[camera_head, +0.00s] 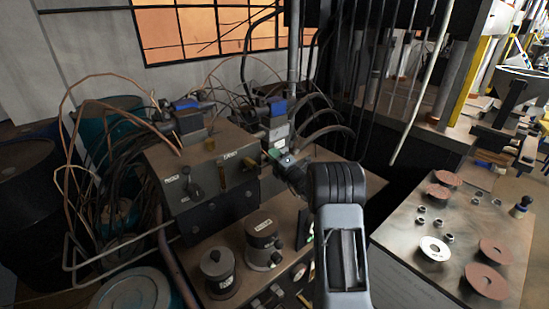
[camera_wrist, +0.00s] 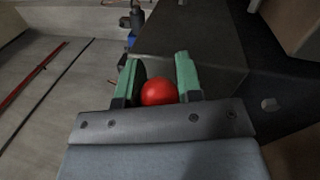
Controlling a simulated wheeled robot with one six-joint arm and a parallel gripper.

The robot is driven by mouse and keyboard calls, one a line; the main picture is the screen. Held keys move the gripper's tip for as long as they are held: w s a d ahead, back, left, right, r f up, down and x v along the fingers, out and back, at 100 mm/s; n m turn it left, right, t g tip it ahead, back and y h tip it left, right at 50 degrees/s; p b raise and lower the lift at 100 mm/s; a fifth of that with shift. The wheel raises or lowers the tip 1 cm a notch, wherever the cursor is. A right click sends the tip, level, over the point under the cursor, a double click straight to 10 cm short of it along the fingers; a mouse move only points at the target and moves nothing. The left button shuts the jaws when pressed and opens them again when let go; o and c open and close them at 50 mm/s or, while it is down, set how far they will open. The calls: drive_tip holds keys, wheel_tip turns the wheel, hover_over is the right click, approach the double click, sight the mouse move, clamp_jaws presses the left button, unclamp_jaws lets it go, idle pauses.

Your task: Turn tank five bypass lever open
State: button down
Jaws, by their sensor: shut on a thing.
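A red ball knob (camera_wrist: 159,92) sits between the two green fingers of my gripper (camera_wrist: 157,75) in the wrist view. My gripper is shut on it. A dark round part lies beside the left finger. In the head view my gripper (camera_head: 275,155) is at the right front of the brown metal box (camera_head: 205,150), and the knob is hidden there. The shaft below the knob is not visible. The box front carries small white labels too small to read and a black-handled lever (camera_head: 190,182) at its left.
Two grey cylindrical pots (camera_head: 218,272) stand on the bench in front of the box. Copper pipes (camera_head: 95,105) and black hoses crowd the left and back. A metal table (camera_head: 410,235) with reddish discs (camera_head: 487,281) and small nuts stands at right, apart from the bench.

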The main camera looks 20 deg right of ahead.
drive_tip(key=shift+f, duration=0.15)
drive_tip(key=c, duration=0.8)
unclamp_jaws()
drive_tip(key=s+a+r, duration=0.1)
drive_tip(key=s+r, duration=0.3)
drive_tip(key=s+r+b, duration=0.1)
drive_tip(key=s+r, duration=0.3)
drive_tip(key=s, duration=0.1)
drive_tip(key=s+a+r+b, duration=0.1)
drive_tip(key=s+r, duration=0.3)
drive_tip(key=r, duration=0.1)
drive_tip(key=shift+s+a, duration=0.3)
drive_tip(key=shift+s, duration=0.1)
